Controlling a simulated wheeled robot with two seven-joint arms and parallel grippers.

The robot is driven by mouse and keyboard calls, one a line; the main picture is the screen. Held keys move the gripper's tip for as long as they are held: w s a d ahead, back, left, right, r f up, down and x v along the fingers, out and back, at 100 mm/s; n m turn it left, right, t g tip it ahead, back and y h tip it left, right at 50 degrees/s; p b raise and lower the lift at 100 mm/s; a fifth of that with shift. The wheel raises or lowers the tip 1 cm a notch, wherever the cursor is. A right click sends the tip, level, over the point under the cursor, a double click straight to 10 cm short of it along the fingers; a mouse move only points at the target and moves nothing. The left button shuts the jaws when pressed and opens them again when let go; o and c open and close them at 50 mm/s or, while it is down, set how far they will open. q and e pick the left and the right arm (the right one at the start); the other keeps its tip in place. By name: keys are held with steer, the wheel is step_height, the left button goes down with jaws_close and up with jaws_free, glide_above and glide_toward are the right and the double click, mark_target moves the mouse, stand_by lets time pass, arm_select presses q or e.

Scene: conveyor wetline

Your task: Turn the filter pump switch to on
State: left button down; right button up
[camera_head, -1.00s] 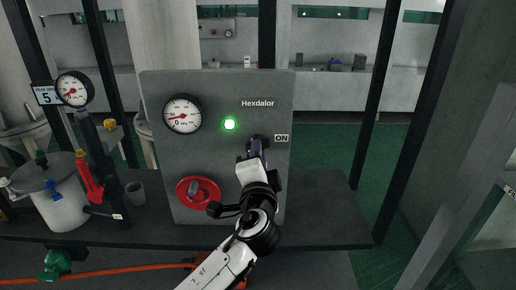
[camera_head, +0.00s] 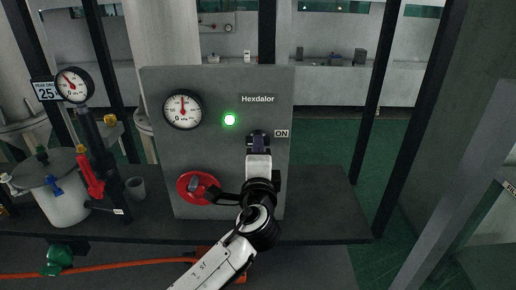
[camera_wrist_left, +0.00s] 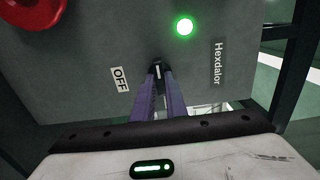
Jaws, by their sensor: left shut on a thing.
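The grey Hexdalor panel (camera_head: 215,85) stands upright on the dark bench. Its dark switch (camera_head: 258,135) is beside the ON label (camera_head: 281,133), mostly hidden behind my left gripper (camera_head: 258,143). In the left wrist view the purple fingers of my left gripper (camera_wrist_left: 158,76) are shut on the switch (camera_wrist_left: 157,64), with the OFF label (camera_wrist_left: 120,80) to the left. The switch's exact angle is hard to tell. A green lamp (camera_head: 230,120) is lit, and it also glows in the left wrist view (camera_wrist_left: 184,26). My right gripper is not in view.
A pressure gauge (camera_head: 183,109) and a red round control (camera_head: 198,188) are on the panel. To the left stand a grey tank (camera_head: 62,200), a red-handled valve (camera_head: 90,175), a second gauge (camera_head: 74,84) and a cup (camera_head: 135,191). The bench right of the panel is clear.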

arm_select(q)
steer(key=c, duration=1.8)
jaws_free()
steer(key=s+b, duration=0.1)
steer(key=s, duration=0.9)
steer(key=shift+s, duration=0.2)
